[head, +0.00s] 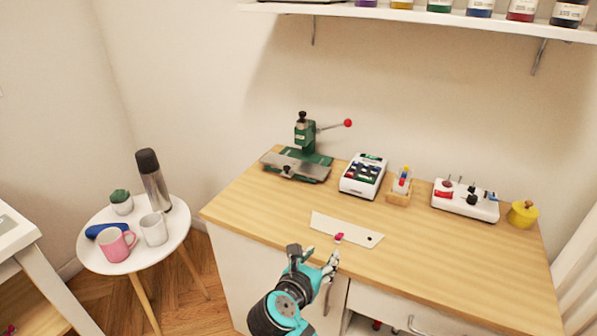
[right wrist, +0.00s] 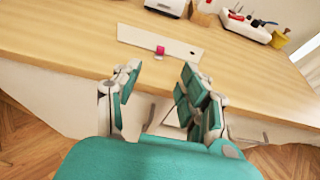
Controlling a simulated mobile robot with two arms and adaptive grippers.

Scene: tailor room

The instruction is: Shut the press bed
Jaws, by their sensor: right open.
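The green press (head: 305,134) stands at the back left of the wooden worktop, with a black knob on top and a lever ending in a red ball to its right. Its flat metal bed (head: 295,166) sticks out at the front left of the base. Whether the bed is fully out I cannot tell. My right gripper (head: 314,256) is open and empty in front of the worktop's front edge, well short of the press. In the right wrist view its fingers (right wrist: 160,88) are apart with nothing between them. My left gripper is not in view.
A white strip (head: 335,227) with a small pink piece (head: 339,237) lies near the front edge. A white box (head: 363,176), a wooden holder (head: 399,192), a white tool stand (head: 465,200) and a yellow pot (head: 522,214) line the back. A round table (head: 135,259) stands left.

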